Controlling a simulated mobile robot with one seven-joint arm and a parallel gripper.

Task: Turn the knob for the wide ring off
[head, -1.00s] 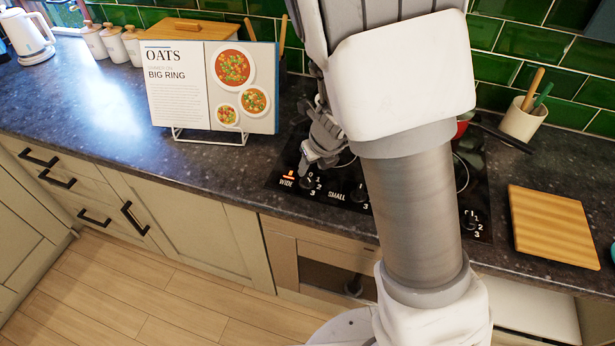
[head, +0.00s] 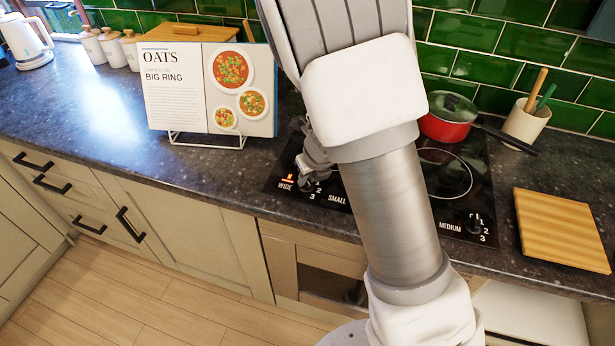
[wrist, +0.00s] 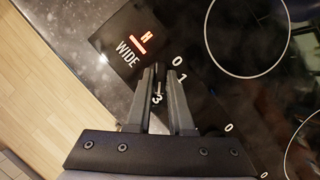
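The wide-ring knob (head: 306,187) is a small dark knob at the hob's front left, beside the WIDE label (wrist: 126,52) and the digits 0 to 3. My gripper (head: 312,166) is down at this knob and partly hides it in the head view. In the wrist view my gripper's two dark fingers (wrist: 164,72) stand a little apart, one on either side of the knob's place. I cannot tell whether they press on it. The digits 0, 1 and 3 show around the fingertips. Which digit the knob points to is unclear. An orange H indicator (wrist: 142,41) glows by WIDE.
The black hob (head: 465,200) has a SMALL label near my gripper and a medium knob (head: 473,222) at right. A red pot (head: 447,118) stands at the back. A cookbook (head: 215,85) on a stand is left; a wooden board (head: 562,230) is right.

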